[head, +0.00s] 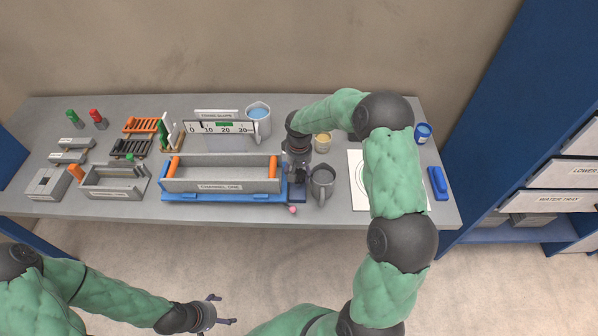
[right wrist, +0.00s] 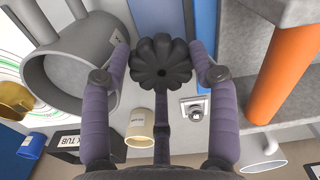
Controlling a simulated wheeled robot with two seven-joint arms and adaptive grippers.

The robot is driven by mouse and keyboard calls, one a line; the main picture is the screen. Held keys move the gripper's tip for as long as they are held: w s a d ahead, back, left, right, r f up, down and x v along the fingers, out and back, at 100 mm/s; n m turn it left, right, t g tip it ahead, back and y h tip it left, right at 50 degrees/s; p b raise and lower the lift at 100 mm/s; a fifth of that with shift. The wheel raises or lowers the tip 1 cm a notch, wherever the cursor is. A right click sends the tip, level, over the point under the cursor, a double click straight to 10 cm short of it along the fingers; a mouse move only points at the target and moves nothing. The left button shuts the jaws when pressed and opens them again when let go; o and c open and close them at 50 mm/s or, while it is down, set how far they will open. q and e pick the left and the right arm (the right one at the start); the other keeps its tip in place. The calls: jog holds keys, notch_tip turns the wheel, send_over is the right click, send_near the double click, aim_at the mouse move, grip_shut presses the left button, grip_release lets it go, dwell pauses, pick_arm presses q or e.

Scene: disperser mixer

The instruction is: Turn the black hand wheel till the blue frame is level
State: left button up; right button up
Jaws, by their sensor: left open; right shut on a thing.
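The blue frame (head: 225,198) lies along the front middle of the table and carries a long grey trough (head: 222,183) with orange posts. Its slope is hard to judge from above. My right gripper (head: 297,172) is at the frame's right end, pointing down, and hides the hand wheel in the head view. In the right wrist view the black lobed hand wheel (right wrist: 160,62) sits between the two fingers, which are shut on it. A scale marked 0 to 30 (head: 221,128) stands behind the trough, with a green band. My left gripper (head: 222,309) is open and empty in front of the table.
A grey mug (head: 322,183) stands close right of my right gripper; it also fills the upper left of the right wrist view (right wrist: 75,70). A beige cup (head: 322,142) and a jug (head: 258,120) stand behind. A grey box (head: 113,183) is left of the frame.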

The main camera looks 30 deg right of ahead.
jog(key=shift+s+a+f+n, duration=0.3)
jog(key=shift+s+f+n, duration=0.15)
jog(key=shift+n, duration=0.15)
jog(key=o, duration=1.1)
jog(key=shift+r, duration=0.25)
jog(key=shift+w+d+r, duration=0.1)
jog(key=shift+w+d, duration=0.05)
jog(key=shift+m, duration=0.3)
